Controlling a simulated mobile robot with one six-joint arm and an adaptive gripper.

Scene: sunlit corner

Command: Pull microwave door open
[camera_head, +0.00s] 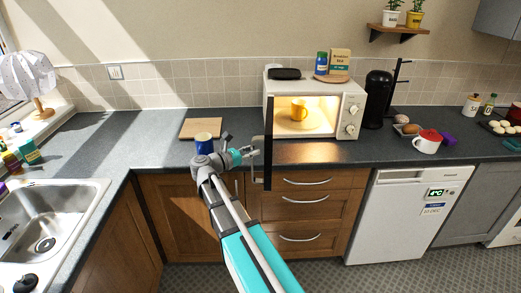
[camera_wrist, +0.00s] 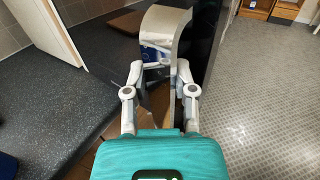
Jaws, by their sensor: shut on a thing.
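The white microwave (camera_head: 355,92) stands on the counter, lit inside, with a yellow mug (camera_head: 299,109) in its cavity. Its dark door (camera_head: 268,125) stands wide open, seen nearly edge-on at the left of the cavity and reaching out past the counter's front edge. In the wrist view the door (camera_wrist: 208,35) is a dark panel behind the silver handle (camera_wrist: 166,22). My gripper (camera_head: 252,152) is at the door's outer side. In the wrist view my gripper (camera_wrist: 160,78) has its fingers on either side of the handle, shut on it.
A blue mug (camera_head: 203,144) and a wooden board (camera_head: 201,128) are on the counter left of the door, close to my arm. A black coffee machine (camera_head: 377,98) stands right of the microwave. A box (camera_head: 340,62) and a blue jar (camera_head: 321,63) stand on top.

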